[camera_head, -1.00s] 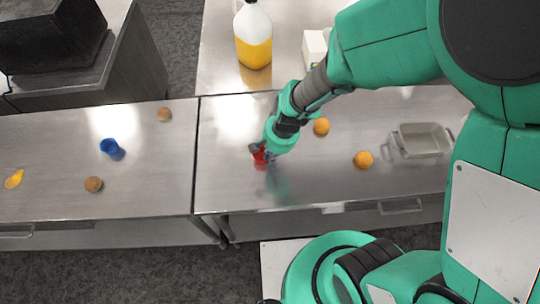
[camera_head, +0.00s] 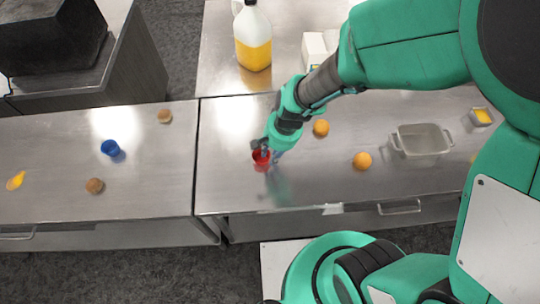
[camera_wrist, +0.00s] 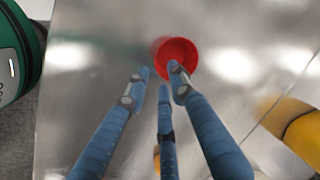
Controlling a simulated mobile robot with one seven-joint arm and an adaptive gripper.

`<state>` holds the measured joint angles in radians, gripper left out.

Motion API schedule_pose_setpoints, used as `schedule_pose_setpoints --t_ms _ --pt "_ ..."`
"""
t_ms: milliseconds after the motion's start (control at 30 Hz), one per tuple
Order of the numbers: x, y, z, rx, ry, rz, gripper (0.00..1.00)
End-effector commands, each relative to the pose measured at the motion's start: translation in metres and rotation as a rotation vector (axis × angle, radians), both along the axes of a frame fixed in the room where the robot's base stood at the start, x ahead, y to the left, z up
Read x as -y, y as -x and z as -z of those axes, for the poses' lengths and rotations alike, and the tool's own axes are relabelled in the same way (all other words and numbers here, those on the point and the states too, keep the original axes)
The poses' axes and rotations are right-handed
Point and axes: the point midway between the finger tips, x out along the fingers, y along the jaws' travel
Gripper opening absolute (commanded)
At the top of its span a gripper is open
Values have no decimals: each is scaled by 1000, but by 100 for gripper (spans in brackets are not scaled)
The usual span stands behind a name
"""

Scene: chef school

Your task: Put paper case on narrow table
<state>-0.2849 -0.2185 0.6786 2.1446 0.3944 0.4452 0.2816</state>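A small red cup-shaped case (camera_head: 261,161), which looks like the paper case, is on the metal table (camera_head: 225,180) just right of the seam. A blue cup-shaped case (camera_head: 110,148) stands on the left table. My gripper (camera_head: 263,146) is right at the red case, pointing down. In the wrist view my gripper (camera_wrist: 160,72) has its fingers spread apart, and the right fingertip overlaps the near-left rim of the red case (camera_wrist: 177,55). I see no clear grip on it; whether the fingertip touches it is hard to tell.
Two orange balls (camera_head: 362,161) and a grey tray with handles (camera_head: 420,141) are to the right. Two brown round things (camera_head: 94,186) and a yellow item (camera_head: 15,181) are on the left table. A yellow-filled jug (camera_head: 252,40) and a white box (camera_head: 318,46) stand behind.

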Motion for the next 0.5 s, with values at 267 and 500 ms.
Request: schedule_pose_setpoints --t_ms 267,500 --pt "9 3 -49 2 0 0 24" --pt "15 5 -78 1 0 0 24"
